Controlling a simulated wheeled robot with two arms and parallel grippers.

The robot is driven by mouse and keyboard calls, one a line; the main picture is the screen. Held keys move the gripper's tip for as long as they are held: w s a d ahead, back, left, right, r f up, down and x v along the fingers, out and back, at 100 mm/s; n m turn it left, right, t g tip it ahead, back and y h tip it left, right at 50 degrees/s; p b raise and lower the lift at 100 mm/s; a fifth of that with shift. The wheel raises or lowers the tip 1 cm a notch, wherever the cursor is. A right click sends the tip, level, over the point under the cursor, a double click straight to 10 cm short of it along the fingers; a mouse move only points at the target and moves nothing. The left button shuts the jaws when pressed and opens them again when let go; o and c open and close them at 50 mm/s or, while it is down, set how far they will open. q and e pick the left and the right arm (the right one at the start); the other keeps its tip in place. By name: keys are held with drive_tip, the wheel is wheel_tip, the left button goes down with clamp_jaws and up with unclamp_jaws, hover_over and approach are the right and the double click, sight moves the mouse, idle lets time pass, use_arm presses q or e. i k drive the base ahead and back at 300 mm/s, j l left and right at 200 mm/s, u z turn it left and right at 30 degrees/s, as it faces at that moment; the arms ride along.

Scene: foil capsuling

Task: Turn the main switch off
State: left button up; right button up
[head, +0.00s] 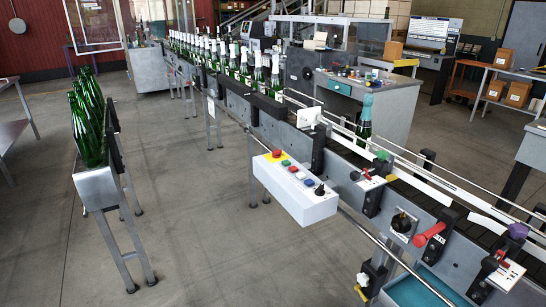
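Several switches show in the head view, and I cannot read a label that says which is the main switch. A black rotary knob (402,222) sits on a grey plate on the conveyor's side. Just right of it, a red lever handle (429,235) slants up to the right on a dark mount. A white control box (297,196) hangs at the conveyor's near side, with a red button on a yellow patch (277,155), several coloured buttons and a black knob (319,189) on top. Neither of my grippers is in view.
The conveyor (340,140) runs from back left to front right, with several green bottles (232,58) on it. A metal stand (90,185) holds green bottles at left. A grey workbench (385,110) stands behind the conveyor. The floor (200,240) between stand and conveyor is clear.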

sight(276, 154)
drive_tip(key=i+j+z, duration=0.1)
drive_tip(key=i, duration=0.35)
drive_tip(key=i+j, duration=0.3)
drive_tip(key=i, duration=0.15)
drive_tip(key=i+j+z, duration=0.15)
drive_tip(key=i, duration=0.3)
